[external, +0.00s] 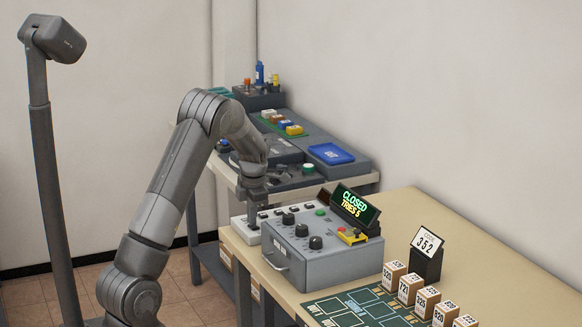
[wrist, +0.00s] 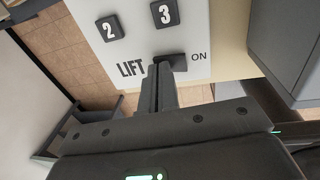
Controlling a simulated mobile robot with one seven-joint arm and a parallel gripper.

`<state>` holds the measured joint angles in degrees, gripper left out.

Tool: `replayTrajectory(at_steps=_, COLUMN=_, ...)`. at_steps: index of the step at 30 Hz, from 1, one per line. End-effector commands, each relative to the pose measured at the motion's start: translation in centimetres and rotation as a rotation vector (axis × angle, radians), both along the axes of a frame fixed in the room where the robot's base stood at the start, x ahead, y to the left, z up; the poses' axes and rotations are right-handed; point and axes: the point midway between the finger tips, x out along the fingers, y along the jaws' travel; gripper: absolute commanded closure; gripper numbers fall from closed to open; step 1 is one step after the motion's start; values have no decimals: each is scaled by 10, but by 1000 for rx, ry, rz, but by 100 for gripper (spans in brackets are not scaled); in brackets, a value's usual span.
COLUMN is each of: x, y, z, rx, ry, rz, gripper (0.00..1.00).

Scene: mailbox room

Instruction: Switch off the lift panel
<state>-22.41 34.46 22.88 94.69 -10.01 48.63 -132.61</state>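The lift panel (external: 239,221) is a pale slab on the table's left end, behind the grey box. In the wrist view, its white face (wrist: 195,30) carries black keys "2" (wrist: 110,27) and "3" (wrist: 165,12), the word "LIFT" and the word "ON". A dark switch (wrist: 178,58) sits between those two words. My gripper (external: 253,222) points down over the panel in the external view. In the wrist view, its narrow fingers (wrist: 160,72) are together at the switch and partly cover it. I cannot tell whether they touch it.
A grey box with black knobs (external: 315,242) and a display reading "CLOSED TRIES 5" (external: 355,205) stands close beside the panel. Numbered wooden blocks (external: 411,289) and a "352" sign (external: 428,245) are to the right. A second bench (external: 365,180) with trays stands behind.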

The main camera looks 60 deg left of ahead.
Motion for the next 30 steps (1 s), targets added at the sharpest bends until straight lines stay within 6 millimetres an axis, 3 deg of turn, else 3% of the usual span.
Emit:
replayTrajectory(at_steps=12, x=0, y=-18, z=-2, rx=-7, ry=6, rz=-1, gripper=100)
replayTrajectory(at_steps=22, x=0, y=-17, z=1, rx=-4, ry=3, rz=-1, gripper=100)
replayTrajectory(at_steps=26, x=0, y=-19, z=10, rx=-3, ry=2, rz=-1, gripper=100)
replayTrajectory(at_steps=30, x=1, y=-22, z=36, rx=-2, ry=0, rz=-2, gripper=100)
